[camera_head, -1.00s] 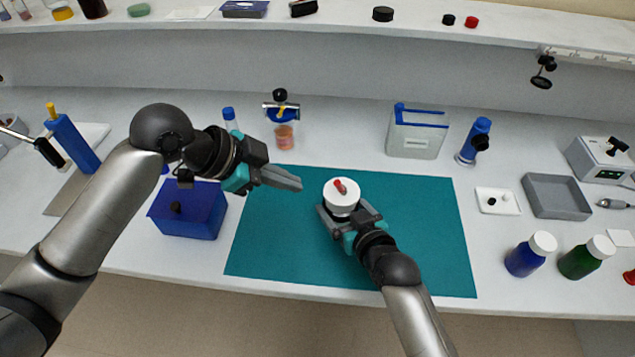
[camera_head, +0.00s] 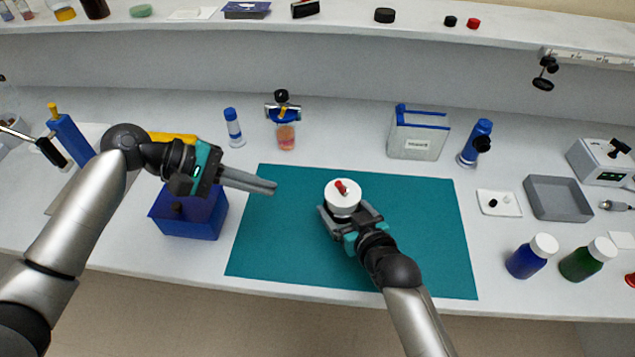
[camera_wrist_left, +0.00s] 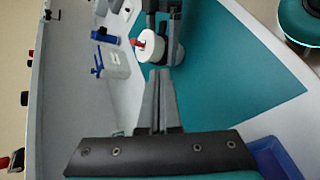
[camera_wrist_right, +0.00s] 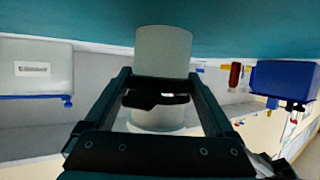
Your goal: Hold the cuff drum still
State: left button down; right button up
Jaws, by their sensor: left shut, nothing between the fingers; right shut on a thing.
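The cuff drum (camera_head: 342,197) is a white round drum with a red piece on top, over the teal mat (camera_head: 420,245). My right gripper (camera_head: 340,212) is shut on it from the near side. In the right wrist view the drum (camera_wrist_right: 162,52) shows as a pale cylinder between the fingers, with a dark band across it. My left gripper (camera_head: 272,187) is shut and empty, left of the drum and apart from it, above the mat's left part. In the left wrist view its closed fingers (camera_wrist_left: 160,85) point toward the drum (camera_wrist_left: 153,47).
A blue box (camera_head: 188,222) stands below my left wrist. A blue-capped vial (camera_head: 233,128) and a small stand (camera_head: 284,120) are behind the mat. A clear container (camera_head: 418,135) stands at the back; bottles (camera_head: 530,256) and a grey tray (camera_head: 557,198) are right. The mat's right part is clear.

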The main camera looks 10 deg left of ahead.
pick_arm(q)
jog(key=a+n, duration=0.1)
jog(key=n, duration=0.2)
jog(key=a+n+h, duration=0.1)
jog(key=n, duration=0.5)
jog(key=shift+w+a+r+t+h, duration=0.1)
jog(key=shift+w+a+t+h, duration=0.2)
jog(key=shift+a+t, duration=0.1)
send_near(341, 188)
jog(key=w+d+f, duration=0.2)
jog(key=d+f, duration=0.2)
jog(key=shift+w+d+r, duration=0.1)
jog(key=shift+d+r, duration=0.05)
jog(key=shift+d, duration=0.05)
